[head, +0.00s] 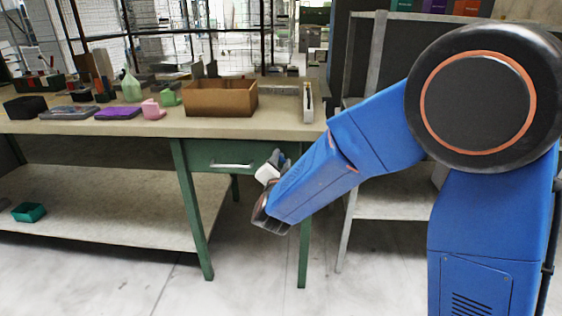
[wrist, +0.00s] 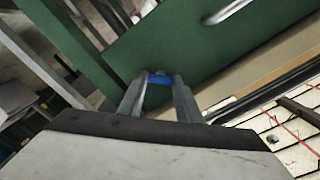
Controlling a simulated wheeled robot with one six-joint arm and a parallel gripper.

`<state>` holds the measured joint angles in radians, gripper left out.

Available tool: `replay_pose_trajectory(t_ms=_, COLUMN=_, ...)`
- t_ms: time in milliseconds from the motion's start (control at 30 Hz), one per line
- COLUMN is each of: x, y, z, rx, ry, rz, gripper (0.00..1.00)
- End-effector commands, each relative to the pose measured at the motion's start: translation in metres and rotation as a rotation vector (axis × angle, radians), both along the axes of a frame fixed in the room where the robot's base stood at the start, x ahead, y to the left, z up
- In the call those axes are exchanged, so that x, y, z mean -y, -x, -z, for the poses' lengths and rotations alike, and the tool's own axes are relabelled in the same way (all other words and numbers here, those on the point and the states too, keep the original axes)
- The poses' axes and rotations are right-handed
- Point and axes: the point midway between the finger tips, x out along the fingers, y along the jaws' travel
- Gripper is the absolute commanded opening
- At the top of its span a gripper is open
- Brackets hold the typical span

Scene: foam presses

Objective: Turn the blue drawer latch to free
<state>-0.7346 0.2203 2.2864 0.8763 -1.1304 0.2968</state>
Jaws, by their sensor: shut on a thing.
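The blue drawer latch (wrist: 159,80) shows as a small blue piece on the green drawer front (wrist: 190,40) in the wrist view. My gripper (wrist: 160,82) has its two fingertips on either side of the latch and is shut on it. The fingertips hide the latch's ends, so its exact angle is hard to tell. In the head view, the green drawer (head: 222,157) sits under the worktop, with a pale handle (head: 232,166). My gripper (head: 276,160) reaches the right end of the drawer front there, and my wrist hides most of that spot.
The worktop (head: 150,126) above the drawer carries a brown open box (head: 221,99), a pink object (head: 153,109) and a purple piece (head: 118,112). A green table leg (head: 303,235) stands close by my wrist. A grey shelf unit (head: 385,205) stands to the right.

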Motion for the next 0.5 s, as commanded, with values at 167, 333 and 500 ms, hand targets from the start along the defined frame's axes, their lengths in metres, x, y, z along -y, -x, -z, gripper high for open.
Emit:
replay_pose_trajectory(t_ms=167, x=0.0007, y=0.0000, z=0.0007, rx=0.005, ry=-0.165, rz=0.001, gripper=0.09)
replay_pose_trajectory(t_ms=333, x=0.0012, y=0.0000, z=0.0013, rx=0.010, ry=-0.326, rz=0.001, gripper=0.09)
replay_pose_trajectory(t_ms=500, x=0.0014, y=0.0000, z=0.0018, rx=0.016, ry=-0.479, rz=0.001, gripper=0.09)
